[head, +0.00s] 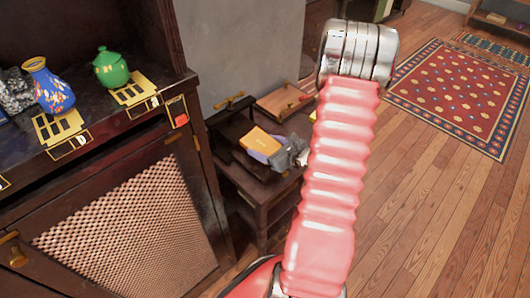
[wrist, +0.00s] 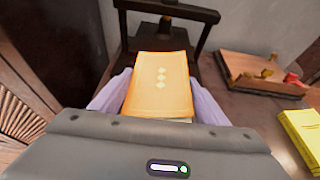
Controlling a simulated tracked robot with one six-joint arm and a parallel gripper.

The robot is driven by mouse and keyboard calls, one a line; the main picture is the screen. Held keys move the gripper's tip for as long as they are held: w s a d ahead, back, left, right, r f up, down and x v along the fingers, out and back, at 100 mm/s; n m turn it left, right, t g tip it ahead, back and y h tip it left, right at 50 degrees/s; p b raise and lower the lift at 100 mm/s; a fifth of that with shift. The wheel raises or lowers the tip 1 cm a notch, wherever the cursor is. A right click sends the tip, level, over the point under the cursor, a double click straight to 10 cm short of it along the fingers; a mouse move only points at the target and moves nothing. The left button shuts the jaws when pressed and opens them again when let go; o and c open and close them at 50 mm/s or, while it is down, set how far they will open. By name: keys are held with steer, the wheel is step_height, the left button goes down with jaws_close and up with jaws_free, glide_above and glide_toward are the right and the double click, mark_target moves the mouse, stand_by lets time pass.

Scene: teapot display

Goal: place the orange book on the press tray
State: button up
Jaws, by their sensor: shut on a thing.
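The orange book (wrist: 160,82) has small pale diamonds on its cover. It lies roughly flat between the lavender fingers of my gripper (wrist: 158,95), which is shut on it. In the head view the orange book (head: 264,140) shows beside my grey gripper body, and my gripper (head: 266,148) is over the dark press on the small table. The press (wrist: 168,9) rises as a dark frame just beyond the book in the wrist view. In the head view the press (head: 229,123) is left of the book. The tray is mostly hidden; I cannot tell whether the book touches it.
A wooden tray (wrist: 262,72) with a red-handled item lies right of the press. A yellow book (wrist: 302,137) lies at the right edge of the wrist view. A dark cabinet (head: 110,200) stands left, holding a green pot (head: 111,70) and a blue vase (head: 50,90).

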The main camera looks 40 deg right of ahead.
steer(key=shift+f, duration=1.75)
steer(key=shift+f, duration=0.1)
steer(key=o, duration=1.1)
steer(key=v, duration=1.2)
